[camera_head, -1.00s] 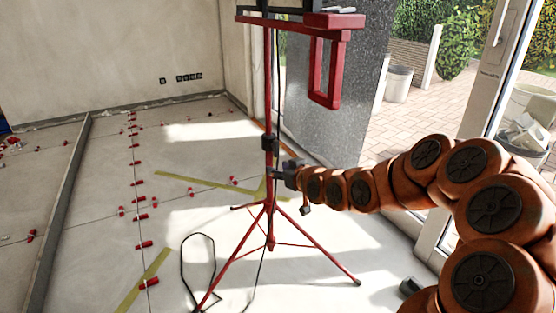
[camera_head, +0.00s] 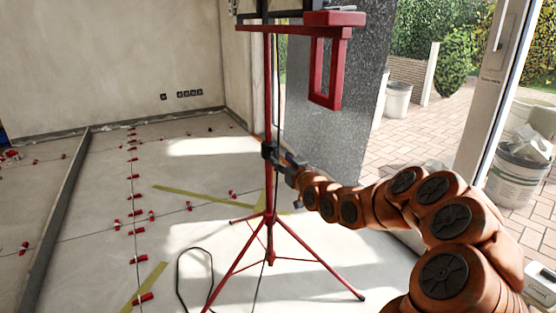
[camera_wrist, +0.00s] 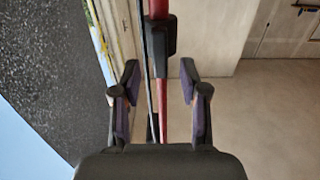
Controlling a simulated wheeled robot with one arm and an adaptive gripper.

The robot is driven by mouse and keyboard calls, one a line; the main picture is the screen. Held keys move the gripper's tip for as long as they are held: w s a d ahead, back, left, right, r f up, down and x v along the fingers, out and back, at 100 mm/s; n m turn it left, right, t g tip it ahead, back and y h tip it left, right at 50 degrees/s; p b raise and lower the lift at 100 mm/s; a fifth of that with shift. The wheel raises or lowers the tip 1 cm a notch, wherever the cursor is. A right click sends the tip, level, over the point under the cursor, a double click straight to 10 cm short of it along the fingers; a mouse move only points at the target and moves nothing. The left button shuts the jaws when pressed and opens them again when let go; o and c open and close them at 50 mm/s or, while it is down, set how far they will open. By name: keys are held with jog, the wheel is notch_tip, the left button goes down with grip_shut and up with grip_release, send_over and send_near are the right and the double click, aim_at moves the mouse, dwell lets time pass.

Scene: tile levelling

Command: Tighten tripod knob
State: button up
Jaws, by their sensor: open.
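The red tripod (camera_head: 269,210) stands upright on the tiled floor with its legs spread. A black collar (camera_head: 269,151), which appears to hold the knob, sits on its pole; the knob's own shape is too small to make out. My gripper (camera_head: 283,163) is just right of the pole, close to the collar's height. In the wrist view my gripper (camera_wrist: 159,75) is open, with the pole and a dark cable seen between its fingers. The black collar (camera_wrist: 161,38) shows beyond the fingertips.
A red frame (camera_head: 326,70) hangs from the tripod's top bar. A black cable (camera_head: 180,275) loops on the floor by the legs. Red levelling clips (camera_head: 136,231) dot the floor at left. A grey slab (camera_head: 330,110) and door frame (camera_head: 490,90) stand at right.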

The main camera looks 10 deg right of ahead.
aim_at(277, 156)
jog(key=shift+b+x, duration=0.4)
jog(key=shift+x, duration=1.25)
jog(key=shift+c, duration=0.3)
grip_shut()
